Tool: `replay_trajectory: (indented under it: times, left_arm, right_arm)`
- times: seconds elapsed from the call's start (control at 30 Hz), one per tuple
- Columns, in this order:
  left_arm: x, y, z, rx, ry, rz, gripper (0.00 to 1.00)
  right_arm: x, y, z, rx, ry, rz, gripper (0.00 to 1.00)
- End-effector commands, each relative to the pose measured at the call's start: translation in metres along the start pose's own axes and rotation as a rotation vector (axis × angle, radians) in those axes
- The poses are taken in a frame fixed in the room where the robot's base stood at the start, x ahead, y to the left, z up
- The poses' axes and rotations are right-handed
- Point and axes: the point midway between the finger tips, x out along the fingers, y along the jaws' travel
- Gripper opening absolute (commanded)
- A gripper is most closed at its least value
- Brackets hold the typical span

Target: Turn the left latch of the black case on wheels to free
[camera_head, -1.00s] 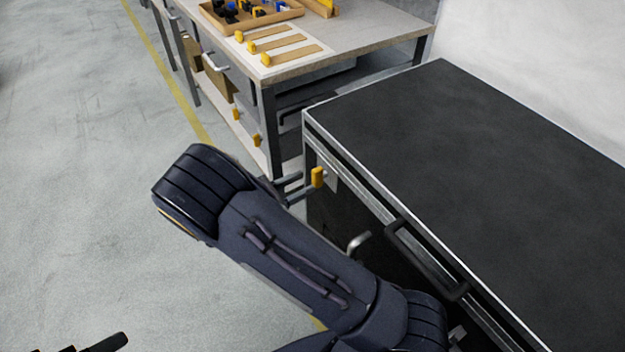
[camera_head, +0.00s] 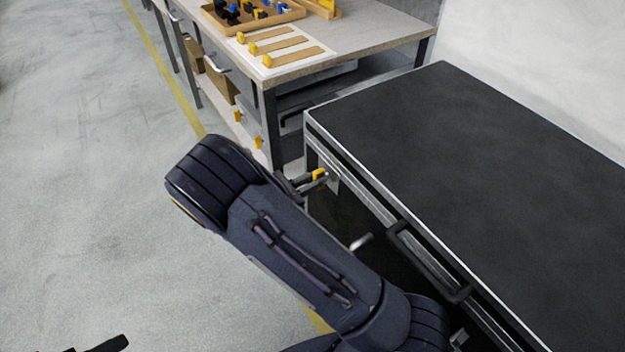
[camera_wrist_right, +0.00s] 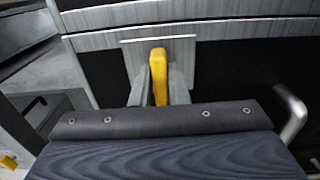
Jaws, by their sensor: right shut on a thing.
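The black case (camera_head: 480,150) has a dark flat top with silver edging and fills the right of the head view. Its left latch, a small yellow tab (camera_head: 319,174), sits on a metal plate on the front face near the left corner. In the right wrist view the latch (camera_wrist_right: 158,76) stands upright, tilted slightly, in front of its plate. My right gripper (camera_head: 312,180) is shut on the latch, with one finger on each side of it in the right wrist view (camera_wrist_right: 158,90). My left gripper (camera_head: 105,345) shows only as a dark piece at the bottom left edge.
A black handle (camera_head: 430,262) sticks out from the case front, right of the latch. A silver handle (camera_head: 361,242) is below it. A workbench (camera_head: 350,45) with a tray (camera_head: 290,14) and yellow-ended tools stands behind. The floor at left is clear.

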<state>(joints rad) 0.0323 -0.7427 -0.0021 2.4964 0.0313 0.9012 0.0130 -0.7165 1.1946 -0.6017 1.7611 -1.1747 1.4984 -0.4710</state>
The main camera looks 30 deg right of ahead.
Motion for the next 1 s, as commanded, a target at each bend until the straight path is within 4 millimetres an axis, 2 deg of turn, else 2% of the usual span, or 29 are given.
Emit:
replay_trajectory:
  times: [0.37,0.7,1.0]
  left_arm:
    - [-0.017,0.008,-0.009,0.000,0.000,0.000,0.79]
    - [-0.051,0.023,-0.026,0.000,0.000,0.000,0.79]
    - [-0.072,0.033,-0.036,0.000,0.000,0.000,0.79]
  right_arm:
    - [0.000,0.000,0.004,-0.103,-0.001,0.000,0.00]
    - [0.000,0.002,0.005,-0.387,0.000,0.000,0.00]
    - [0.000,0.004,0.002,-0.671,-0.001,0.000,0.00]
